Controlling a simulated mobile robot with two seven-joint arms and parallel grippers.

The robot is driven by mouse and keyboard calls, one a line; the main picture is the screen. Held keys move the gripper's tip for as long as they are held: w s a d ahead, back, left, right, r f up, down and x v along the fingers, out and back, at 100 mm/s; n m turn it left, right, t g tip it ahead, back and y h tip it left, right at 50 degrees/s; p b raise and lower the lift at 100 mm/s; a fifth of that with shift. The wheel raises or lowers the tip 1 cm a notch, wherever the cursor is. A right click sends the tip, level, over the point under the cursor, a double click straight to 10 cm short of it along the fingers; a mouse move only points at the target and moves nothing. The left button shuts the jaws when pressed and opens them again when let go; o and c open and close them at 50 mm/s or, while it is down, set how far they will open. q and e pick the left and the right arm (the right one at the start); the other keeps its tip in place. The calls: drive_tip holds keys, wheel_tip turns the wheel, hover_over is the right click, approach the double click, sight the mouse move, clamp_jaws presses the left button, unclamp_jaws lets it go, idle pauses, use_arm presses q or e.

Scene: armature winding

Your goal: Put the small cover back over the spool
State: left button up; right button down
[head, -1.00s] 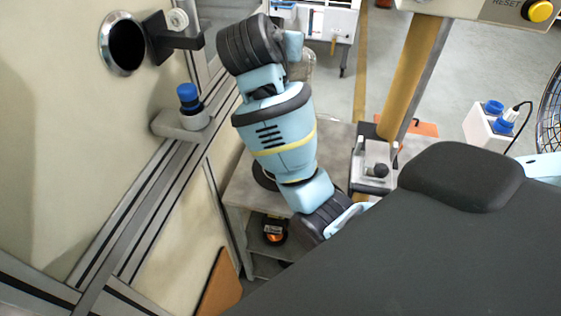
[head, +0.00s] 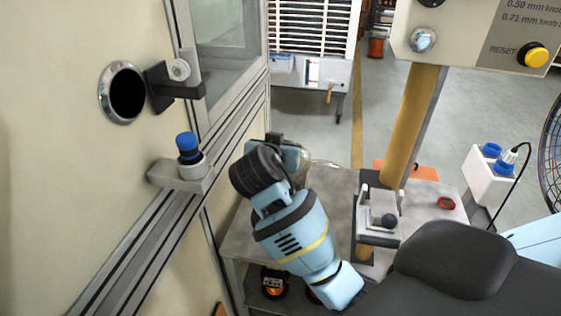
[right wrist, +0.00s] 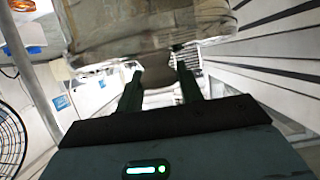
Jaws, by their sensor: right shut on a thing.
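The small cover shows in the right wrist view (right wrist: 140,25) as a large, cloudy, translucent shape. My right gripper (right wrist: 160,77) is shut on its greyish knob-like part. In the head view, the translucent cover (head: 303,168) shows beside my right gripper (head: 289,153), over the back left of the grey table, partly hidden by my arm. I cannot tell whether it touches anything. Spools with orange-red tops (head: 273,281) sit on the lower shelf, partly hidden. No spool shows clearly under the cover. My left gripper is out of view.
The grey table (head: 335,185) bears a yellow post (head: 408,130), a clamp-like fixture with a black knob (head: 378,213) and a red ring (head: 446,203). A machine wall with a rail (head: 165,230) and a blue-capped part (head: 188,150) stands close on the left. A fan (head: 551,155) stands at the right.

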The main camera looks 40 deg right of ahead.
drive_tip(key=shift+f, duration=2.2)
drive_tip(key=shift+f+b, duration=0.35)
drive_tip(key=shift+f, duration=0.15)
drive_tip(key=c, duration=0.9)
unclamp_jaws()
drive_tip(key=shift+r, duration=0.45)
drive_tip(key=shift+s+a+r, duration=0.2)
drive_tip(key=shift+a, duration=0.05)
drive_tip(key=v, duration=1.1)
drive_tip(key=shift+s+a+r, duration=0.1)
drive_tip(key=shift+s, duration=0.05)
